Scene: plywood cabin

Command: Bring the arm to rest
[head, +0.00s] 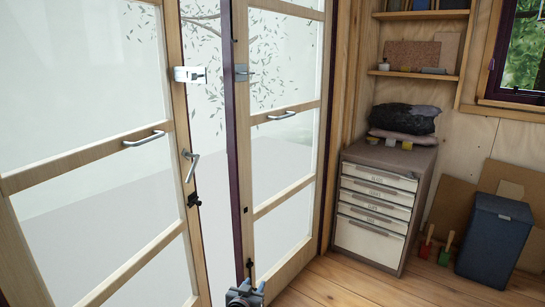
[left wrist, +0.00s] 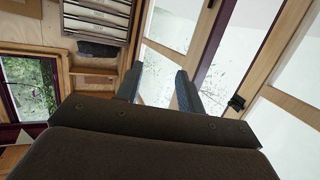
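My left gripper (head: 245,292) shows at the bottom edge of the head view, low in front of the right door leaf. In the left wrist view its two fingers (left wrist: 159,72) stand apart with nothing between them. The glazed left door leaf (head: 150,138) has a lever handle (head: 190,166) and a bar handle (head: 144,139). A gap shows between it and the dark edge of the glazed right door leaf (head: 283,201). I cannot tell whether the gripper touches the door. My right gripper is in neither view.
A drawer cabinet (head: 427,188) with dark and pale bags (head: 404,118) on top stands right of the doors. A blue-grey bin (head: 493,240) and red and green brushes (head: 436,246) stand farther right. The wood floor (head: 365,289) before the cabinet is clear.

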